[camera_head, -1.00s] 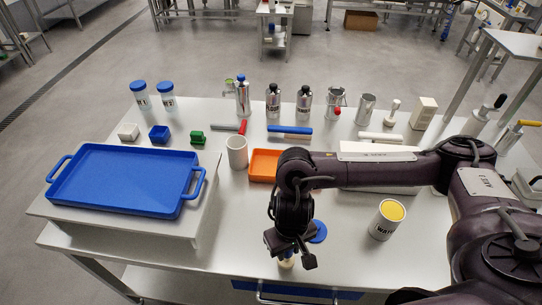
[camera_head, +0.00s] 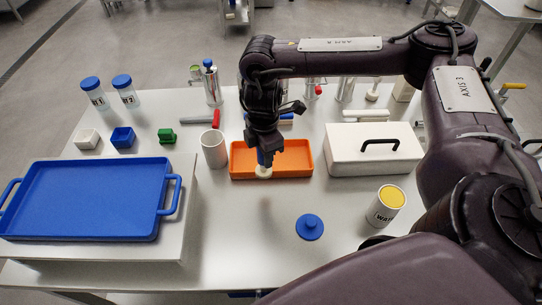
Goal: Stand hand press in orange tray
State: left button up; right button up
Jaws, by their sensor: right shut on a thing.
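The orange tray (camera_head: 298,158) lies on the table, just right of the white cup. My right gripper (camera_head: 264,157) points down over the tray and is shut on the hand press (camera_head: 263,172). The press is upright; its pale round foot shows below the fingers, with a bit of blue above it. The fingers hide most of the rest. The foot overlaps the tray's near part in the picture; I cannot tell whether it touches the tray floor. My left gripper is not in view.
A white cup (camera_head: 214,149) stands close left of the tray, and a white box with a black handle (camera_head: 373,157) close right. A blue knobbed disc (camera_head: 310,227) and a yellow-topped can (camera_head: 386,205) are nearer. A blue tray (camera_head: 90,200) sits on a raised stand at left.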

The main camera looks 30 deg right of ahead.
jog(key=w+d+r+n+b, duration=0.2)
jog(key=w+d+r+n, duration=0.55)
jog(key=r+n, duration=0.35)
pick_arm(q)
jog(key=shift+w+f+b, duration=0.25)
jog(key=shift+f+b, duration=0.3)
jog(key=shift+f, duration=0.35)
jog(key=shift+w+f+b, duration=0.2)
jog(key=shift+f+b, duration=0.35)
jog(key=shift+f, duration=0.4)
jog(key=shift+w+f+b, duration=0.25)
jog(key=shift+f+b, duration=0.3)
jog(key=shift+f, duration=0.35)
pick_arm(e)
jog(key=shift+w+f, duration=0.2)
jog(key=shift+f, duration=9.35)
jog(key=shift+a, duration=0.1)
jog(key=o, duration=0.8)
jog(key=shift+f, duration=0.1)
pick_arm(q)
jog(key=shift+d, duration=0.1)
pick_arm(e)
jog(key=shift+o, duration=0.2)
